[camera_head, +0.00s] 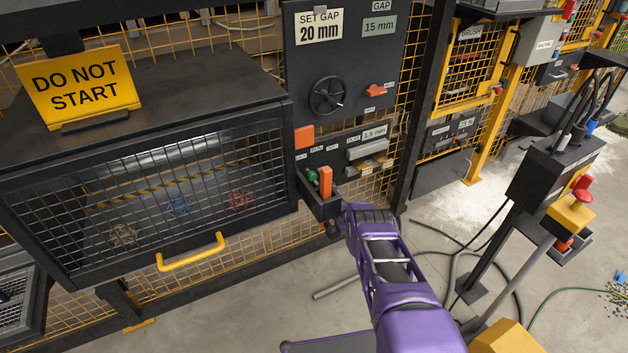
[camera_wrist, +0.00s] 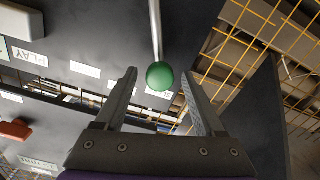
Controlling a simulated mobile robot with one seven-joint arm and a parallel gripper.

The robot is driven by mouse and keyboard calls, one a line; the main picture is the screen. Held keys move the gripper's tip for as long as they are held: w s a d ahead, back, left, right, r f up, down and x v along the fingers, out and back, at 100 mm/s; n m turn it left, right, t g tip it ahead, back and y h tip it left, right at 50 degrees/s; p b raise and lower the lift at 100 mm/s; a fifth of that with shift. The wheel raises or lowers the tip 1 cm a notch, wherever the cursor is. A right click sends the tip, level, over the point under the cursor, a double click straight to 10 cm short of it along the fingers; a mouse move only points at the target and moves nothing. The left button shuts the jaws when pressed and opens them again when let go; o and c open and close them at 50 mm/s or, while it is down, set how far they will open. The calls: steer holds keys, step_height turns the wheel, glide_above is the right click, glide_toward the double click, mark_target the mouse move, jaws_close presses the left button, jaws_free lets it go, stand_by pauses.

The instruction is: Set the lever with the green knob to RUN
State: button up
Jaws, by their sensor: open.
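The green knob (camera_wrist: 160,76) is a round ball on the end of a thin metal lever rod (camera_wrist: 155,28) in the wrist view. In the head view the green knob (camera_head: 311,176) shows small at the panel, left of an upright orange block. My gripper (camera_wrist: 158,74) is open, with one finger on each side of the knob. A gap shows between the knob and each finger; depth is hard to judge. Small white labels (camera_wrist: 86,69) lie along the dark panel near the lever; I cannot read which is RUN. In the head view my gripper's fingers are mostly hidden.
The orange block (camera_head: 325,181) stands in a small black bin (camera_head: 327,209) close by my gripper. A yellow DO NOT START sign (camera_head: 78,86) sits on the mesh-fronted cabinet (camera_head: 150,185) at left. A black handwheel (camera_head: 327,96) is above. Cables lie on the floor at right.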

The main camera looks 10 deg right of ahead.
jaws_close()
stand_by(1.3)
